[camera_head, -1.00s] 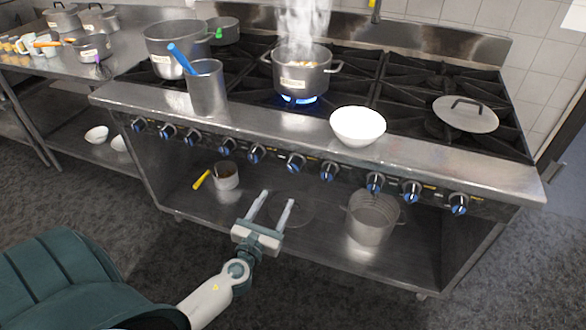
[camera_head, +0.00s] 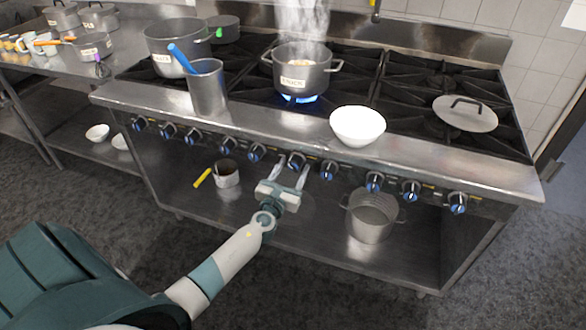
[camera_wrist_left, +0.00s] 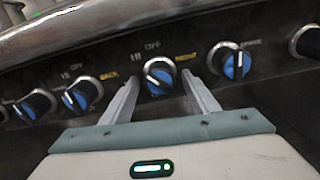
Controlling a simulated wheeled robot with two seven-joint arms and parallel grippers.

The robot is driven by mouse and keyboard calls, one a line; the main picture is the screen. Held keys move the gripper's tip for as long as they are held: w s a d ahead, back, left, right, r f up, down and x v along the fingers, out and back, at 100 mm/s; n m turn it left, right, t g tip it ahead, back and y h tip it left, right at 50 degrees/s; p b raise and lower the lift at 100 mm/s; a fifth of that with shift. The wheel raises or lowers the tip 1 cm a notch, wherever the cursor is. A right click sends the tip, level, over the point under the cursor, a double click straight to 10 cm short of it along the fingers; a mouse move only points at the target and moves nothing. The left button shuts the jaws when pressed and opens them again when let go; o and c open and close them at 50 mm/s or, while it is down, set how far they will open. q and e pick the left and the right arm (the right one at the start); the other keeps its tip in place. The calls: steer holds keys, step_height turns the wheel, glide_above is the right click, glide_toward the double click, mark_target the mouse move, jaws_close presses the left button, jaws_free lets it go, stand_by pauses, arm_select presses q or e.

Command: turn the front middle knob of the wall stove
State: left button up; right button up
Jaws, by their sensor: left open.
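The wall stove (camera_head: 440,168) has a row of black knobs with blue fronts along its front panel. The middle knob (camera_head: 296,161) lies straight ahead of my left gripper (camera_head: 291,172). In the left wrist view this knob (camera_wrist_left: 159,76) sits between the two open fingertips of my left gripper (camera_wrist_left: 163,90), with its pointer near upright under an "OFF" mark. The fingers reach close to the panel on either side of it; contact cannot be told. My right gripper is not in view.
A steaming pot (camera_head: 302,71) stands over a lit blue flame. A white bowl (camera_head: 357,125) and a metal container with a blue utensil (camera_head: 207,90) stand on the front ledge. A pot with a yellow handle (camera_head: 227,173) and a strainer pot (camera_head: 371,217) sit on the shelf below.

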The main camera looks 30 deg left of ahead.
arm_select(q)
steer(key=shift+w, duration=0.15)
steer(key=c, duration=0.9)
steer(key=shift+c, duration=0.8)
